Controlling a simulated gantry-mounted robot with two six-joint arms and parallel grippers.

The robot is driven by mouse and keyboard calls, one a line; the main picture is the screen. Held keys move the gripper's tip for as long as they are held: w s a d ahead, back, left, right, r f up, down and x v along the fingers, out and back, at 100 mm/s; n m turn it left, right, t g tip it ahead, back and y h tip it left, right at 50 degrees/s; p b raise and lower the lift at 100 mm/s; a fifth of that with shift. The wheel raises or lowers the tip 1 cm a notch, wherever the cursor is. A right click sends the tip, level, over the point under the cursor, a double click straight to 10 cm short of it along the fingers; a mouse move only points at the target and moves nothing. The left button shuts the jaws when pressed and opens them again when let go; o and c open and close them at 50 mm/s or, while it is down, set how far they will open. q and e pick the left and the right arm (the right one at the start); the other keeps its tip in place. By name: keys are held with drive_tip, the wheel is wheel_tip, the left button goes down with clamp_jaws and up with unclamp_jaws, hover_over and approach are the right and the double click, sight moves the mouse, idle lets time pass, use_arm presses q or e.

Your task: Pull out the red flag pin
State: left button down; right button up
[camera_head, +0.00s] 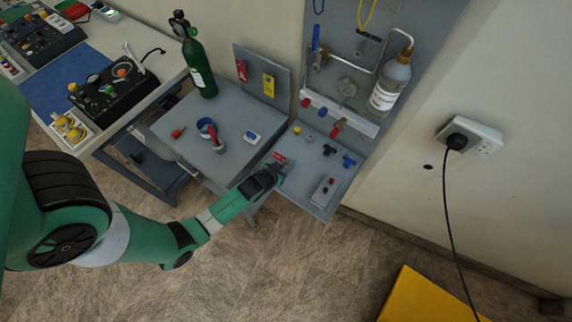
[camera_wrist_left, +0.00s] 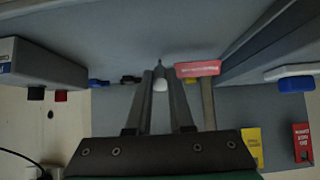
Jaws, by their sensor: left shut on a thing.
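The red flag pin (camera_head: 280,157) shows as a small red tag with pale lettering at the upper left part of the low grey panel (camera_head: 311,196) in the head view. In the left wrist view its red flag (camera_wrist_left: 198,69) sticks out to the right of my fingertips. My left gripper (camera_head: 274,169) is over that panel, shut on the flag pin; its fingers also show in the left wrist view (camera_wrist_left: 161,82), with a small white piece between them. The pin's shaft is mostly hidden, so I cannot tell whether it sits in a hole. My right gripper is not in view.
Blue knobs (camera_head: 349,161) and a grey box with buttons (camera_head: 324,191) stand on the panel. A bottle (camera_head: 390,86) hangs on the upright board, and a green cylinder (camera_head: 196,62) stands on the grey table (camera_head: 188,153). A yellow block (camera_head: 428,298) lies at lower right.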

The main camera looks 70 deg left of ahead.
use_arm(q)
drive_tip(key=shift+f, duration=0.15)
drive_tip(key=c, duration=0.7)
unclamp_jaws()
drive_tip(key=p+v, duration=0.3)
drive_tip(key=v, duration=0.8)
drive_tip(key=shift+s+d+r+p, duration=0.15)
drive_tip(key=shift+s+r+p, duration=0.1)
drive_tip(key=shift+p, duration=0.1)
